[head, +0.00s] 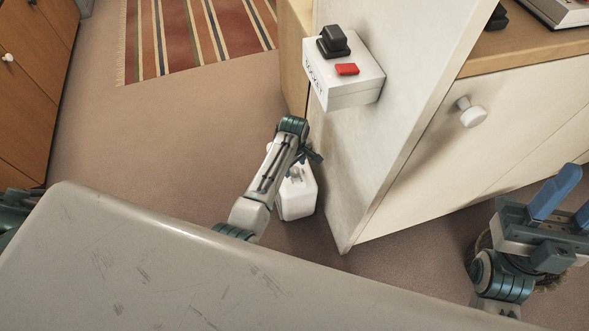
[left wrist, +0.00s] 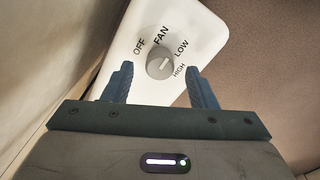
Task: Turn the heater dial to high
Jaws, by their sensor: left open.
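The white heater (head: 297,197) stands low on the floor against the cabinet side, partly hidden by my left arm. In the left wrist view its grey round dial (left wrist: 160,66) is ringed by the labels OFF, FAN, LOW and HIGH. A pale mark on the dial points roughly right; I cannot tell exactly which label it meets. My left gripper (head: 309,157) is over the heater. In the left wrist view its fingers (left wrist: 160,80) are open, one on each side of the dial in the picture, with no visible contact. My right gripper (head: 562,200) is far right, empty, its blue fingers apart.
A white knob (head: 470,112) is on the cabinet door. A striped rug (head: 195,35) lies behind; the carpet to the left is clear.

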